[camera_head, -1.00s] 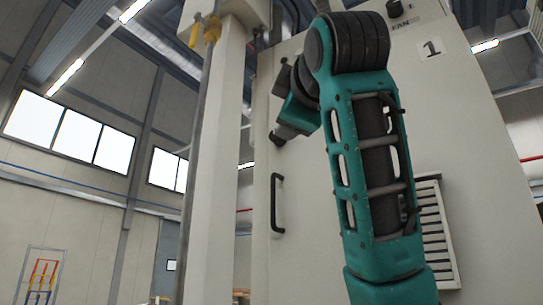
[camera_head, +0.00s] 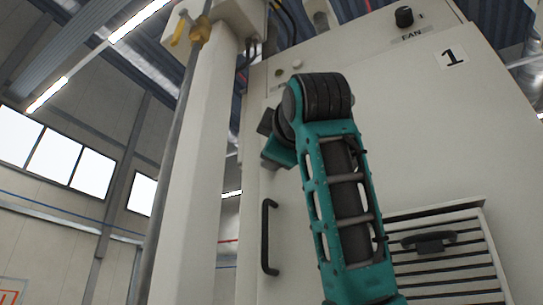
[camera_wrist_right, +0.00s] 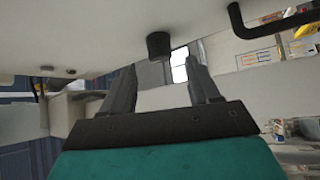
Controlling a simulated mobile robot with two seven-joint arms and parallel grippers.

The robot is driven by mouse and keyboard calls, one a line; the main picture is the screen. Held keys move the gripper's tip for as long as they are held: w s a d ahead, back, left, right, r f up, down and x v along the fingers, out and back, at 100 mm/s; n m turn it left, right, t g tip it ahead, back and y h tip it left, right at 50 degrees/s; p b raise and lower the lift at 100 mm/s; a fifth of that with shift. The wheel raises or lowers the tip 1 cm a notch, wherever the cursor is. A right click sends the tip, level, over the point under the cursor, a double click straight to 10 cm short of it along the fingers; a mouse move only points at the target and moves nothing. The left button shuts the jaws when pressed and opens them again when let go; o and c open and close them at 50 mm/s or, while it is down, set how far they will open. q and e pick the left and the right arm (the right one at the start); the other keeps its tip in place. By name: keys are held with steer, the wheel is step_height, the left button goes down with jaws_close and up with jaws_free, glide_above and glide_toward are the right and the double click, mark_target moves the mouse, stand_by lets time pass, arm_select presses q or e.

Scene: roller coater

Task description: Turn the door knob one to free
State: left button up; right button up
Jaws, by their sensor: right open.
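The door knob (camera_wrist_right: 159,46) is a short dark cylinder sticking out from the pale cabinet door (camera_head: 420,130). In the right wrist view it shows between the two finger lines of my right gripper (camera_wrist_right: 161,62). The fingers are spread apart and nothing is clamped; whether they reach alongside the knob I cannot tell. In the head view my teal right arm (camera_head: 345,200) stands before the door and hides the knob and most of the gripper. My left gripper is in no view.
A black bar handle (camera_head: 268,237) is on the door's left side; it also shows in the wrist view (camera_wrist_right: 238,22). A FAN knob (camera_head: 404,17) is high on the cabinet. A slatted vent (camera_head: 450,262) is at lower right. A pale post (camera_head: 190,170) stands left.

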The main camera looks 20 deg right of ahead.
steer(key=p+x, duration=0.1)
steer(key=x, duration=0.4)
steer(key=c, duration=0.9)
steer(key=shift+c, duration=0.7)
